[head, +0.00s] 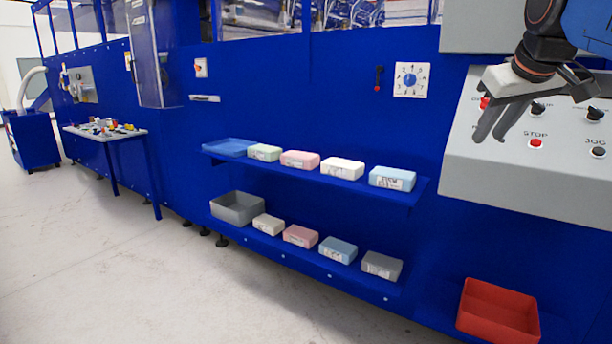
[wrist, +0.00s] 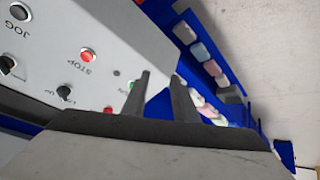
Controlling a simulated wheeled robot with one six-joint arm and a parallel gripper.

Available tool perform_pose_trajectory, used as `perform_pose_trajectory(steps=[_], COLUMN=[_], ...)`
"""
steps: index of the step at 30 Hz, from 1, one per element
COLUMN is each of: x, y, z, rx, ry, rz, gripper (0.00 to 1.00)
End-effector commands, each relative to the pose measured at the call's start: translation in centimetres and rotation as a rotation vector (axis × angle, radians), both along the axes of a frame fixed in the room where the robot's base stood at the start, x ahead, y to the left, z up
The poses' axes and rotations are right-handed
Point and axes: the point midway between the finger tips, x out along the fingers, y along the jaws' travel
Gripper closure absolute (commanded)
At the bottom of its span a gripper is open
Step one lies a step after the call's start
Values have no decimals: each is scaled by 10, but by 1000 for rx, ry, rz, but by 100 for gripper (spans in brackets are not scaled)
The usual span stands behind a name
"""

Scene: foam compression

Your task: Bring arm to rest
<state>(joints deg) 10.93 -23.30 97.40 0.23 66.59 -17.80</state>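My gripper (head: 488,136) is at the upper right of the head view, in front of the sloped grey control panel (head: 560,180). In the wrist view my gripper (wrist: 160,76) shows two dark fingers with a gap between them and nothing held. The panel has a red STOP button (head: 536,143), which also shows in the wrist view (wrist: 87,55), left of the fingers. Black knobs (head: 595,114) sit around it. The fingers hide part of the panel's left side in the head view. I cannot tell whether the fingers touch it.
Two blue shelves hold several foam blocks (head: 342,168), a blue tray (head: 228,147) and a grey bin (head: 237,208). A red bin (head: 498,312) stands at lower right. A small table (head: 105,133) with parts stands at left. The floor (head: 120,270) in front is clear.

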Motion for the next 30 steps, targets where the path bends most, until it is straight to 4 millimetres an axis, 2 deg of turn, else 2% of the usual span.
perform_pose_trajectory(steps=[1, 5, 12, 15, 18, 21, 24, 30], x=[-14, -47, -117, -146, -171, -189, -199, -204], y=[10, 30, 60, 69, 75, 79, 80, 81], z=[-25, -92, -219, -269, -311, -341, -357, -365], rx=[16, 59, 126, 147, 162, 174, 179, 182], ry=[17, 65, 154, 188, 217, 238, 248, 254], rz=[1, -10, -36, -47, -58, -67, -72, -75], gripper=[74, 74, 74, 74, 74, 74, 74, 74])
